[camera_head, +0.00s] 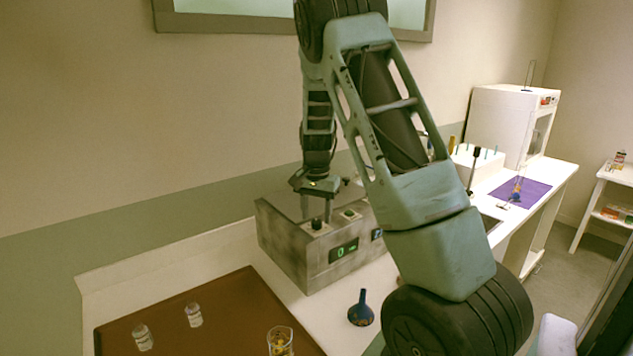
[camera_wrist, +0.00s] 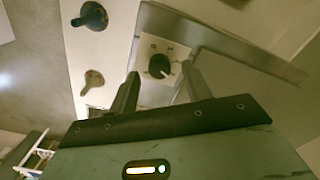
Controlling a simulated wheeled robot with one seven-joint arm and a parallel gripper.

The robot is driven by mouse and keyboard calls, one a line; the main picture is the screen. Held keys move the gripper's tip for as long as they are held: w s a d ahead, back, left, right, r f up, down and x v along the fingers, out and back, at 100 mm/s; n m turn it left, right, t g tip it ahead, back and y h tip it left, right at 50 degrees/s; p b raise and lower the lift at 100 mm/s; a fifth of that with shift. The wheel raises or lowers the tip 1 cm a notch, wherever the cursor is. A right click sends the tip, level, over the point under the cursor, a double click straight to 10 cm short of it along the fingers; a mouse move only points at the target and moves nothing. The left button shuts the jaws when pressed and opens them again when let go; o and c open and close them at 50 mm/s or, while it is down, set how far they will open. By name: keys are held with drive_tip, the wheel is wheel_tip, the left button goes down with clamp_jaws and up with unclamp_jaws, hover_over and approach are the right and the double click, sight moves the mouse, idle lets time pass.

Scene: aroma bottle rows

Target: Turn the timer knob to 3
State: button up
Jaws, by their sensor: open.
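A grey box-shaped device (camera_head: 285,255) stands on the white counter. On its top is a black timer knob (camera_head: 317,225) on a light plate, and its front display (camera_head: 344,251) shows a green 0. In the wrist view the knob (camera_wrist: 159,66) lies between and just beyond the fingertips. My gripper (camera_head: 316,212) points down above the knob. In the wrist view my gripper (camera_wrist: 160,82) is open, with one finger on each side of the knob. I cannot tell whether the fingers touch it.
A second control (camera_head: 350,214) with a green part sits right of the knob. A brown tray (camera_head: 225,310) with small jars is in front. A white cabinet (camera_head: 500,120) and a purple mat (camera_head: 530,190) are farther right.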

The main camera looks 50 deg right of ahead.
sight(317, 221)
wheel_tip(317, 221, up, 16)
drive_tip(key=b, duration=0.2)
drive_tip(key=shift+b, duration=0.35)
drive_tip(key=shift+f, duration=0.1)
